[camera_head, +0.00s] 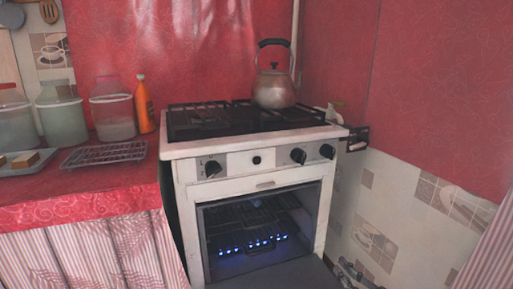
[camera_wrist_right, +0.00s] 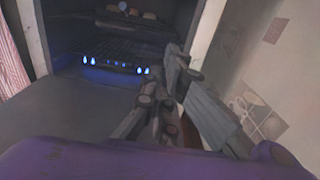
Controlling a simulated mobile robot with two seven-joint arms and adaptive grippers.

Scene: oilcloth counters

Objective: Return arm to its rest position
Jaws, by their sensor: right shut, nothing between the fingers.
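My right gripper (camera_head: 350,268) shows small and dark at the bottom right of the head view, low beside the stove's right front. In the right wrist view the gripper (camera_wrist_right: 174,78) is shut and empty, with its fingers in front of the open oven (camera_wrist_right: 110,45). My left gripper is in neither view. The white stove (camera_head: 262,170) has its oven door (camera_head: 270,275) lowered, and a row of blue flames (camera_head: 250,245) burns inside below the racks.
A kettle (camera_head: 274,90) stands on the back right of the hob. At left, the red counter (camera_head: 80,190) holds jars, an orange bottle (camera_head: 144,105), a wire rack (camera_head: 103,153) and a tray with brown pieces. A tiled wall (camera_head: 400,215) bounds the stove's right side.

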